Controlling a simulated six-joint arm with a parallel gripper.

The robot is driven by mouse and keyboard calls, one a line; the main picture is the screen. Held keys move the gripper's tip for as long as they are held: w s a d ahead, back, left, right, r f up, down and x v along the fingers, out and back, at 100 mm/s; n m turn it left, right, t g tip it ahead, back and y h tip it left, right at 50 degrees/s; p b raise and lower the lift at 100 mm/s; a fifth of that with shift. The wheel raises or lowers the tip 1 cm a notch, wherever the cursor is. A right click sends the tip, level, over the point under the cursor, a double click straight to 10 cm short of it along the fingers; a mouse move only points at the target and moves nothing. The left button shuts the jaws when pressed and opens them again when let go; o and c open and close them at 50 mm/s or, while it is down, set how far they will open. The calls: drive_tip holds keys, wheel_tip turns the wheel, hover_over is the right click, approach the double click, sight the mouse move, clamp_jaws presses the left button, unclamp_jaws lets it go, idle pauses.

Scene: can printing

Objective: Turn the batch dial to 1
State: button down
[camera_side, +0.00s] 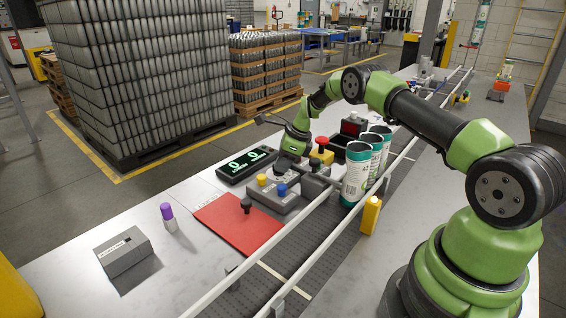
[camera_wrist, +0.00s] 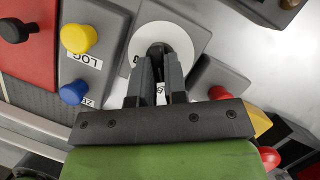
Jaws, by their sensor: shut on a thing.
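In the wrist view the batch dial is a dark knob (camera_wrist: 157,47) on a white round face (camera_wrist: 183,38) set on a grey box. My gripper (camera_wrist: 159,66) is shut on the knob, with one finger on each side. The fingers hide part of the face, so the number the dial points to cannot be read. In the side view my gripper (camera_side: 287,166) is down at the controls behind the yellow and blue knobs, and it hides the dial there. A black display (camera_side: 247,164) with green digits, which look like zeros, stands just left of it.
A grey box with a yellow knob (camera_wrist: 78,38) and a blue knob (camera_wrist: 73,93) is close left of the dial. A red button (camera_side: 322,141) is to the right. Printed cans (camera_side: 356,176) stand by the rails. A red mat (camera_side: 226,229) lies in front.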

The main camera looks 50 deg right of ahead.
drive_tip(key=shift+a+m+t+h, duration=0.15)
drive_tip(key=shift+m+t+h, duration=0.25)
drive_tip(key=shift+m, duration=1)
drive_tip(key=c, duration=1.2)
unclamp_jaws()
drive_tip(key=shift+o, duration=0.2)
drive_tip(key=v, duration=1)
drive_tip(key=shift+w, duration=0.1)
